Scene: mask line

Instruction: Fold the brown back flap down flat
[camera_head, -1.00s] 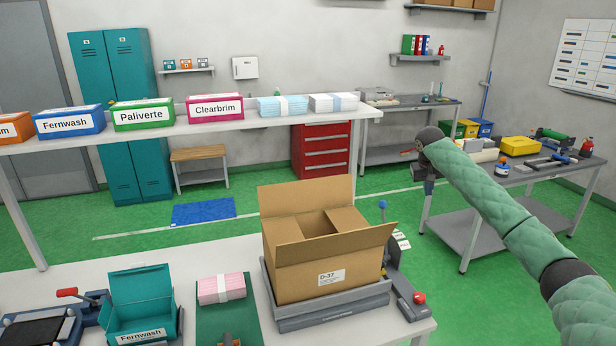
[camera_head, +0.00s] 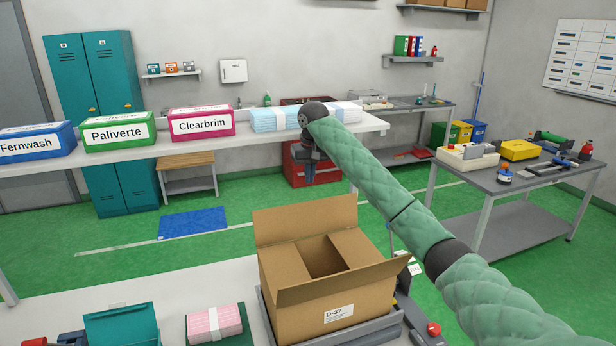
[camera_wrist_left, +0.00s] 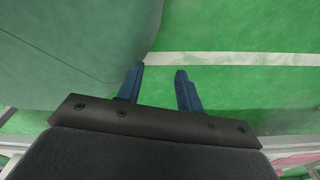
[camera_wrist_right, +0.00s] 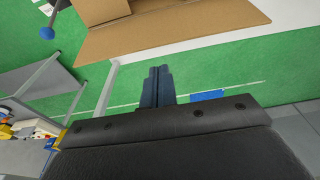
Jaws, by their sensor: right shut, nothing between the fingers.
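An open brown carton labelled D-37 (camera_head: 325,312) stands on a grey stand at the front of the bench. Its brown back flap (camera_head: 305,222) stands up, leaning slightly back. The two side flaps lie inward with a gap between them, and the front flap (camera_head: 345,282) sticks out towards me. My right gripper (camera_head: 308,181) hangs above and behind the back flap, apart from it. In the right wrist view its fingers (camera_wrist_right: 158,72) are shut and empty, with a brown flap (camera_wrist_right: 175,30) beyond them. My left gripper (camera_wrist_left: 160,70) is open and empty over green floor.
A pink bundle (camera_head: 214,322) and a teal box (camera_head: 120,325) stand left of the carton. Behind, a long shelf holds labelled boxes, including Clearbrim (camera_head: 203,122), and paper bundles. A tool table (camera_head: 520,178) stands at right.

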